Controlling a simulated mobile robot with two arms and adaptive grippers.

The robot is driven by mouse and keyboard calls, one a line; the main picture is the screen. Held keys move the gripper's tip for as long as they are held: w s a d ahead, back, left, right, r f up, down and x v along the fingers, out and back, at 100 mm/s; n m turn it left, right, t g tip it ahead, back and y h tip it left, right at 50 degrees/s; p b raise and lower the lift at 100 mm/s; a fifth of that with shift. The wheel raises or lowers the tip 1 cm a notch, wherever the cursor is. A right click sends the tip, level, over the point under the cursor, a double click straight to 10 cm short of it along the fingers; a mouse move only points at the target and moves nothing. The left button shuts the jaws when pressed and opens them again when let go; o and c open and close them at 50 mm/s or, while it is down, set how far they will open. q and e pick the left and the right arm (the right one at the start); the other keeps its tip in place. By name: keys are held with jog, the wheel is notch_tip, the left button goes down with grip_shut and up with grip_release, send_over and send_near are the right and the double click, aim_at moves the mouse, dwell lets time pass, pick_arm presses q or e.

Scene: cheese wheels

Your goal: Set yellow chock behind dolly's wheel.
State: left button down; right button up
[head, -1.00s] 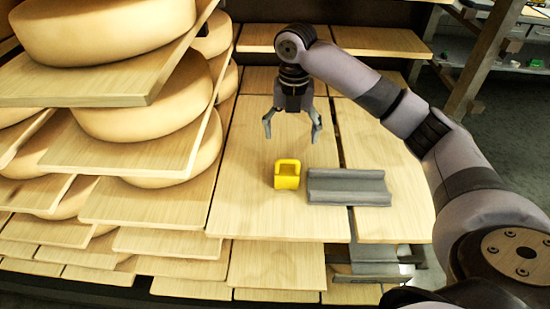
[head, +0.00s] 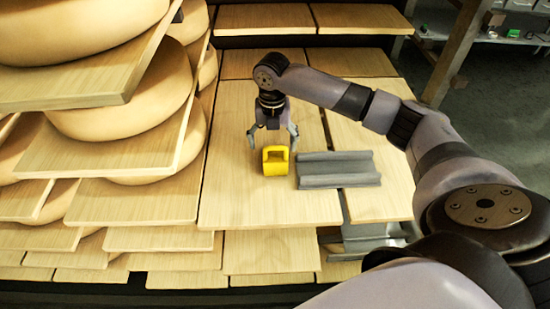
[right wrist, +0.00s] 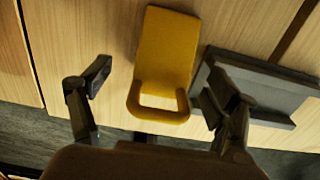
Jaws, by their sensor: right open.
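The yellow chock (head: 275,161) sits on a wooden board, with its handle loop upward. In the right wrist view the chock (right wrist: 165,55) lies between the spread fingers, apart from the left finger. My right gripper (head: 272,140) is open and empty, just behind and above the chock; its fingers also show in the right wrist view (right wrist: 155,100). The right finger is near the grey block, and I cannot tell if it touches. No dolly or wheel is recognisable. My left gripper is not in view.
A grey grooved block (head: 338,169) lies just right of the chock, across the gap between two boards. Shelves of large cheese wheels (head: 120,100) stand close on the left. The board (head: 265,205) in front of the chock is bare.

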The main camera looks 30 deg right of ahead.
aim_at(275, 154)
jog(key=f, duration=0.2)
jog(key=s+f, duration=0.1)
jog(key=f, duration=0.1)
jog(key=shift+d+f+p, duration=0.15)
jog(key=shift+f+p, duration=0.1)
jog(key=shift+p, duration=0.05)
jog(key=shift+w+f, duration=0.1)
jog(key=shift+f, duration=0.2)
jog(key=c, duration=1.5)
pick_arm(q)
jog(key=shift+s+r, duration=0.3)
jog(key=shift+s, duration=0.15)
pick_arm(e)
jog(key=shift+c, duration=0.9)
